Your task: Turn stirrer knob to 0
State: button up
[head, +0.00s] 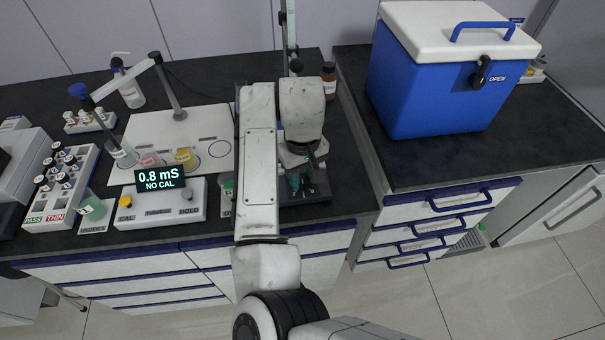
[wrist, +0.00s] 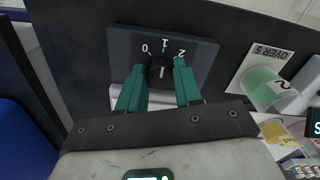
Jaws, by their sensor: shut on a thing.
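The stirrer knob (wrist: 160,72) is black and round, on a dark panel (wrist: 122,48) marked 0, 1 and 2 in white. Its white pointer line is upright, toward the 1 in the wrist view. My gripper (wrist: 160,77) has its two teal fingers on either side of the knob and is shut on it. In the head view, my gripper (head: 302,184) is over the front of the dark stirrer base (head: 318,193); my arm hides part of it, and the knob is not clear there.
Left of my arm stands a white meter (head: 160,203) reading 0.8 mS, with a vial rack (head: 62,187) farther left. A beaker on an OVER 5 card (wrist: 262,85) is beside the stirrer. A blue cooler (head: 425,85) stands on the right counter. A brown bottle (head: 328,80) is behind.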

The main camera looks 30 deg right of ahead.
jog(key=shift+r+n+p, duration=0.15)
jog(key=shift+n+p, duration=0.15)
jog(key=shift+p, duration=0.1)
jog(key=p, duration=0.1)
jog(key=n+p, duration=0.1)
jog(key=p, duration=0.1)
jog(key=shift+d+r+n, duration=0.1)
jog(key=shift+r+n, duration=0.1)
jog(key=shift+n, duration=0.1)
jog(key=shift+s+n+p, duration=0.1)
jog(key=shift+n+p, duration=0.8)
jog(key=shift+p, duration=0.3)
jog(key=n+p, duration=0.3)
jog(key=shift+f+p, duration=0.15)
jog(key=shift+p, duration=0.2)
jog(key=shift+f+n+p, duration=0.1)
jog(key=shift+n+p, duration=0.7)
jog(key=shift+n, duration=0.1)
jog(key=shift+f, duration=0.1)
jog(key=o, duration=1)
jog(key=shift+o, duration=0.2)
